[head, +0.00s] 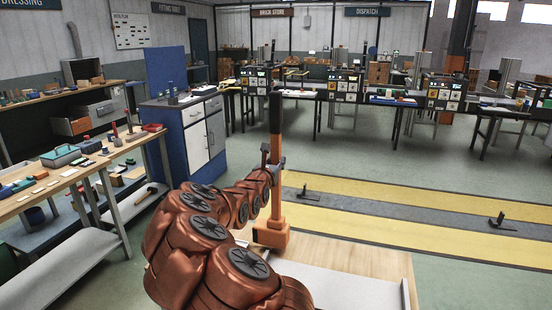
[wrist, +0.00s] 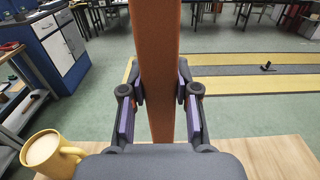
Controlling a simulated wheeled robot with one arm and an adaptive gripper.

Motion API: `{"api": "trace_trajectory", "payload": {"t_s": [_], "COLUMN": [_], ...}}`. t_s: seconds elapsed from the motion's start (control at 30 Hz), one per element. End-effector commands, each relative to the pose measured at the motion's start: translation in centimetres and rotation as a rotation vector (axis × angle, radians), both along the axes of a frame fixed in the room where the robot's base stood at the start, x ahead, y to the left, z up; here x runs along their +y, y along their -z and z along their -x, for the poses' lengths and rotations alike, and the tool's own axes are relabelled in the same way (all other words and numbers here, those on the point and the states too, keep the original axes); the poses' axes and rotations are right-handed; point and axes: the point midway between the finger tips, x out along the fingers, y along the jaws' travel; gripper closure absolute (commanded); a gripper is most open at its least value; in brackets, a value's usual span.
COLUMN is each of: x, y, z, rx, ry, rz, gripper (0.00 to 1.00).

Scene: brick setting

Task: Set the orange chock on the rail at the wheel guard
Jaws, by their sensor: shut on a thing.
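The orange chock (head: 270,238) is a tall upright orange post with a black upper part and a wider block at its foot. My gripper (head: 272,172) is shut on the post. In the wrist view the chock (wrist: 163,60) rises between the two fingers of my gripper (wrist: 160,92), with its foot hidden. I cannot tell whether the foot touches the wooden top below. The rail (head: 400,213) is a grey floor strip between yellow bands, beyond the chock. Two small black upright brackets, one at left (head: 307,193) and one at right (head: 501,222), stand on it; I cannot tell which is the wheel guard.
A wooden top (head: 398,262) with a pale panel (head: 345,285) lies in front. A yellow mug (wrist: 52,155) stands at its left in the wrist view. A cluttered workbench (head: 75,175) and blue cabinet (head: 190,130) stand left. The floor around the rail is clear.

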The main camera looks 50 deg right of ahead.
Motion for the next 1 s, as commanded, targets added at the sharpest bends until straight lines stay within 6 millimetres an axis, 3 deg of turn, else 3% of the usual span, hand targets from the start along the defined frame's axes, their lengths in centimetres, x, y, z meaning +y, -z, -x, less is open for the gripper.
{"api": "trace_trajectory", "payload": {"t_s": [0.33, 0.77, 0.8, 1.0], "x": [0.1, 0.0, 0.0, 0.0], "y": [2.7, 3.1, 3.2, 3.3], "z": [-0.1, 0.0, 0.0, 0.0], "rx": [-0.003, -0.004, -0.002, 0.000], "ry": [-0.002, -0.001, -0.001, -0.001], "rz": [0.003, 0.004, 0.002, 0.001], "gripper": [1.00, 1.00, 0.68, 0.47]}}
